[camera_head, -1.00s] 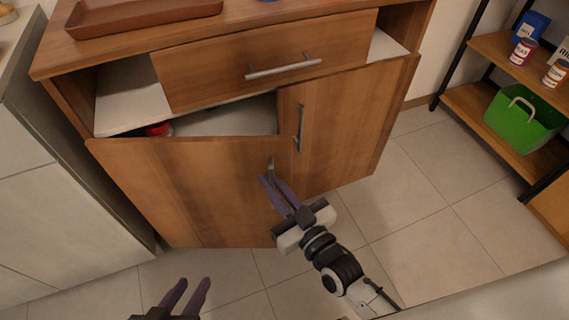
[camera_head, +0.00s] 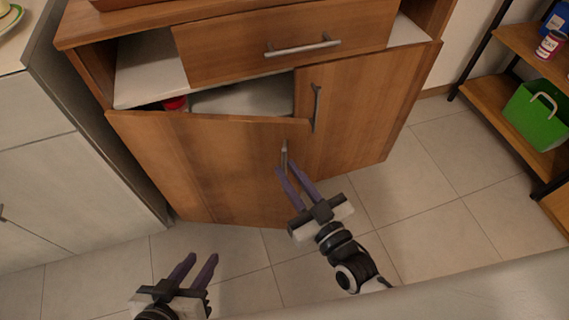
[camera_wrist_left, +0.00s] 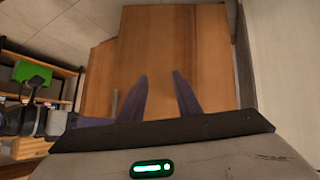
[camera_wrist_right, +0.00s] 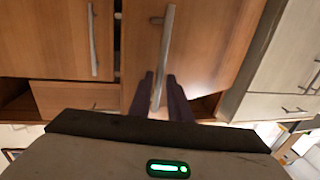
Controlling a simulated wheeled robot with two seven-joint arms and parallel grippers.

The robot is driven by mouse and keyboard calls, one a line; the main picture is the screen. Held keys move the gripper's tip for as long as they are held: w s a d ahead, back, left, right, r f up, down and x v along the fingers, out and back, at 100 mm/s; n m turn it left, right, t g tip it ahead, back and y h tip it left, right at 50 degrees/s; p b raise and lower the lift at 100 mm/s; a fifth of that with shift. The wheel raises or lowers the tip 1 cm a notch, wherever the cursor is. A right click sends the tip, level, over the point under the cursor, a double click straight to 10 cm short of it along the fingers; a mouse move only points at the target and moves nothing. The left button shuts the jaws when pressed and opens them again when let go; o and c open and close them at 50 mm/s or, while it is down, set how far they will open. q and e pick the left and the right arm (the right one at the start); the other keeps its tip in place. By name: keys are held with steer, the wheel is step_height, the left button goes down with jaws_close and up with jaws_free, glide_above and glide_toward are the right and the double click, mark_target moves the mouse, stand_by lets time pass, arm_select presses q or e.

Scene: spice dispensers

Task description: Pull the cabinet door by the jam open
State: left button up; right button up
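The wooden cabinet's left door (camera_head: 205,165) stands partly open, its top edge swung out from the cabinet front. A red item (camera_head: 175,103), mostly hidden, shows behind this door; I cannot tell whether it is the jam. The door's upright metal handle (camera_head: 284,155) also shows in the right wrist view (camera_wrist_right: 165,45). My right gripper (camera_head: 284,165) is at the handle's lower end, its fingers apart on either side of it. My left gripper (camera_head: 199,257) is open and empty, low in front of the door. The door's wood fills the middle of the left wrist view (camera_wrist_left: 170,45).
A grey cabinet (camera_head: 50,130) stands close on the left. A shelf with a green basket (camera_head: 537,115) is on the right. The tiled floor (camera_head: 420,210) between is clear.

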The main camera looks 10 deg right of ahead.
steer(key=p+v, duration=0.1)
steer(key=v, duration=0.6)
steer(key=shift+s, duration=0.3)
steer(key=shift+d, duration=0.1)
